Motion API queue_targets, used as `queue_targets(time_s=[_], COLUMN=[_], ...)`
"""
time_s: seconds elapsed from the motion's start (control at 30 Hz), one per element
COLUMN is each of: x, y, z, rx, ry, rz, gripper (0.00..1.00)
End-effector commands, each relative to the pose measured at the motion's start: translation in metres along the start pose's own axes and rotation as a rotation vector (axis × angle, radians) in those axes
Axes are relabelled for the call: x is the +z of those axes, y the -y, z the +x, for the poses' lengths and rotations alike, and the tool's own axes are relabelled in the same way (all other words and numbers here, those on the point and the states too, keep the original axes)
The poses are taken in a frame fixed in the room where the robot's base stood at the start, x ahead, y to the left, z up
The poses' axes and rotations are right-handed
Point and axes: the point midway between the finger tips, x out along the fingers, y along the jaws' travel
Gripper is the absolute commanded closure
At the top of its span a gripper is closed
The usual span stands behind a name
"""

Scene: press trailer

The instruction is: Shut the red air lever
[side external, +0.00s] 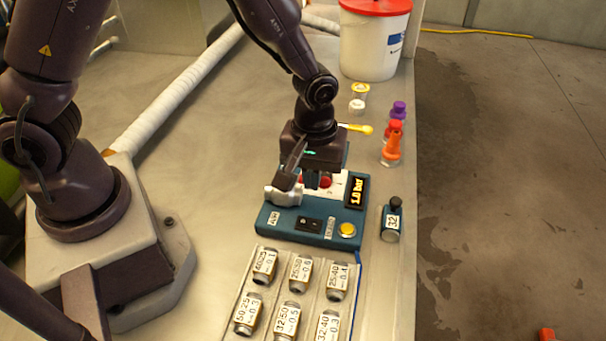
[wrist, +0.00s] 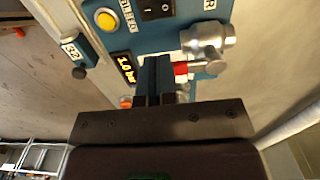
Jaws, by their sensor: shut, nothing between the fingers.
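The blue control box (side external: 290,223) stands on the bench in front of my arm. A silver valve (side external: 283,192) sits on its left side by the AIR label; it also shows in the wrist view (wrist: 207,42). The red lever (side external: 326,181) is partly hidden under my gripper in the side view. In the wrist view the red lever (wrist: 181,68) points left from the valve and ends close beside my fingers. My gripper (wrist: 156,75) is shut and empty, pointing down over the box; I cannot tell whether it touches the lever.
The box carries a display (side external: 357,192) reading 1.0 bar, a black switch (side external: 310,224) and a yellow button (side external: 347,230). A tray of labelled metal parts (side external: 253,285) lies in front. Small bottles (side external: 392,148) and a white bucket (side external: 373,45) stand behind, towards the bench edge.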

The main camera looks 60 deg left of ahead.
Motion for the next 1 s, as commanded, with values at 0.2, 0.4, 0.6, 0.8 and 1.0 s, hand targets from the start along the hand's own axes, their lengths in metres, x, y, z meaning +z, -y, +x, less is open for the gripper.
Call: queue_targets(time_s=[0.2,0.4,0.6,0.8,1.0], x=[0.000,0.005,0.012,0.010,0.009], y=[0.000,0.000,0.001,-0.001,-0.001], z=[0.012,0.013,0.012,-0.011,-0.036], rx=[0.000,-0.002,-0.006,0.000,0.001], ry=[0.000,0.002,0.007,0.003,0.001], rz=[0.001,0.004,0.005,0.004,0.001], gripper=[1.00,1.00,1.00,1.00,1.00])
